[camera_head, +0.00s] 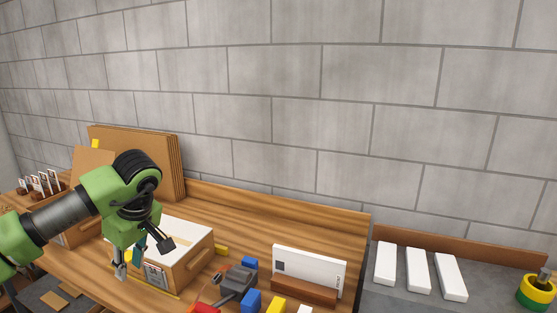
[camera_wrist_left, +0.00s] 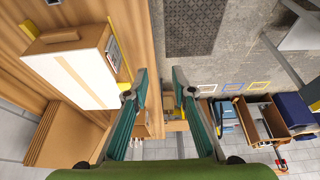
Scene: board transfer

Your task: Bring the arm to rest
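My left arm (camera_head: 60,218) comes in from the left, green and black. My left gripper (camera_head: 143,257) hangs in front of and above a cardboard box with a white top (camera_head: 192,232). In the left wrist view my left gripper (camera_wrist_left: 153,92) has its two teal fingers apart, with nothing between them. The box shows there at the upper left, beside the fingers (camera_wrist_left: 75,75). I cannot tell whether the gripper touches the box. My right gripper is not in view.
A wooden bench (camera_head: 240,213) carries stacked brown boards (camera_head: 150,155), a grey clamp-like tool (camera_head: 236,283), coloured blocks and a white card in a wooden holder (camera_head: 305,291). Several white bars (camera_head: 418,271) and a green-yellow roll (camera_head: 536,291) lie at the right. A grey wall stands behind.

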